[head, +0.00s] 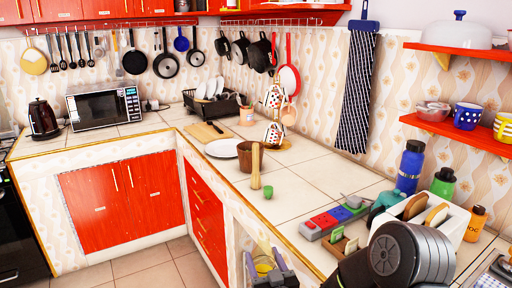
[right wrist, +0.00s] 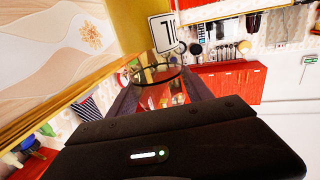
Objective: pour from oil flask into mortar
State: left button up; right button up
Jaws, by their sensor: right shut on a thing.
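The oil flask (head: 263,266) is clear glass with yellow oil low inside, at the bottom of the head view in front of the counter. My right gripper (head: 267,272) is shut on it, with a finger on each side. In the right wrist view the flask's round glass rim (right wrist: 157,75) shows between the fingers of the gripper (right wrist: 160,95). A brown round vessel (head: 244,156), which looks like the mortar, stands upright on the counter, beyond and apart from the flask. Its inside is hard to see. My left gripper is not in view.
A tan upright stick (head: 256,170) stands in front of the brown vessel, beside a small green cup (head: 268,191). A white plate (head: 223,148) lies behind left. A toaster (head: 445,210), bottles and a red-blue box (head: 325,222) crowd the right. The counter's middle right (head: 325,170) is clear.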

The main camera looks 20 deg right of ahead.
aim_at(244, 149)
jog(key=i+j+z, duration=0.15)
jog(key=j, duration=0.2)
jog(key=i+j+z, duration=0.15)
jog(key=j, duration=0.25)
jog(key=i+j+z, duration=0.2)
jog(key=j, duration=0.2)
jog(key=i+j+z, duration=0.15)
jog(key=j, duration=0.25)
jog(key=j+z, duration=0.15)
jog(key=j, duration=0.3)
jog(key=i, duration=0.05)
